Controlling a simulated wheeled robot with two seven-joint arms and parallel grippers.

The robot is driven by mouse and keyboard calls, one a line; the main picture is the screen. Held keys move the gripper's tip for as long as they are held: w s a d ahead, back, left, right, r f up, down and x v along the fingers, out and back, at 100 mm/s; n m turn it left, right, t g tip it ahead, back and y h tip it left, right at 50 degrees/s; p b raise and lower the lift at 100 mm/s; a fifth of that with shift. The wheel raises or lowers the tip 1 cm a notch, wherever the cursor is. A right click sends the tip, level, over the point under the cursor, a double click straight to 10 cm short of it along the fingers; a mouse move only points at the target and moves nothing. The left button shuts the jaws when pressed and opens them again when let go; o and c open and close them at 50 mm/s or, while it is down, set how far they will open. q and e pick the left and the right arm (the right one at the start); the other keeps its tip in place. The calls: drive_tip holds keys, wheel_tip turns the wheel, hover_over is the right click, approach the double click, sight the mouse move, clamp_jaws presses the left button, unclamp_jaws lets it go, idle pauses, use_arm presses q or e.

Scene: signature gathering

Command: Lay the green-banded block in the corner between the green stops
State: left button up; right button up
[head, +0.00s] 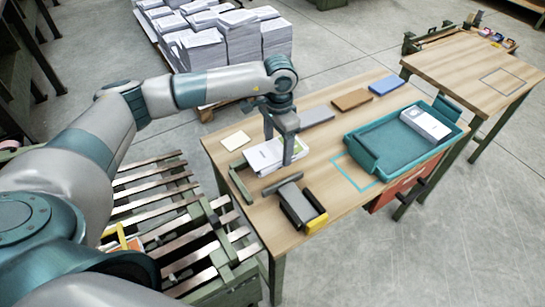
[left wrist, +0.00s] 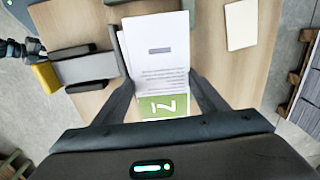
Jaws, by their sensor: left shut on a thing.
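The green-banded block (head: 262,156) is white with printed lines and looks like a paper stack. In the left wrist view (left wrist: 158,62) its green band with a white mark lies at the near end, between my fingers. My left gripper (head: 279,148) points down and is shut on the block at this banded end. The block is at the table's left part; I cannot tell whether it touches the wood. A dark green stop (head: 239,186) stands just in front of it, near the left edge. My right gripper is out of view.
A grey piece with a yellow end (head: 300,206) lies near the front edge. A teal tray (head: 372,163) holding a white block (head: 425,124) stands at right. Grey, brown (head: 351,100) and blue blocks line the back. A cream pad (head: 235,141) lies back left.

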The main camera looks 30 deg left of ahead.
sight(273, 160)
use_arm(q)
drive_tip(key=shift+s+a+f, duration=0.2)
drive_tip(key=shift+s+f, duration=0.1)
drive_tip(key=shift+s, duration=0.15)
drive_tip(key=shift+s+a+f, duration=0.2)
drive_tip(key=shift+s+f, duration=0.05)
drive_tip(key=shift+s, duration=0.2)
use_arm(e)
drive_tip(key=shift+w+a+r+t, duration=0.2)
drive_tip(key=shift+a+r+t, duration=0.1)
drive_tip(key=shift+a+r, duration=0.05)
use_arm(q)
drive_tip(key=shift+f, duration=0.1)
wheel_tip(273, 160, down, 3)
drive_tip(key=shift+f+p, duration=0.15)
drive_tip(key=shift+p, duration=0.75)
drive_tip(key=shift+f, duration=0.25)
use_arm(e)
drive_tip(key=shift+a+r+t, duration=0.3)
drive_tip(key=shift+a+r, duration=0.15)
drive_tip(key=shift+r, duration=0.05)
use_arm(q)
drive_tip(key=shift+f, duration=0.2)
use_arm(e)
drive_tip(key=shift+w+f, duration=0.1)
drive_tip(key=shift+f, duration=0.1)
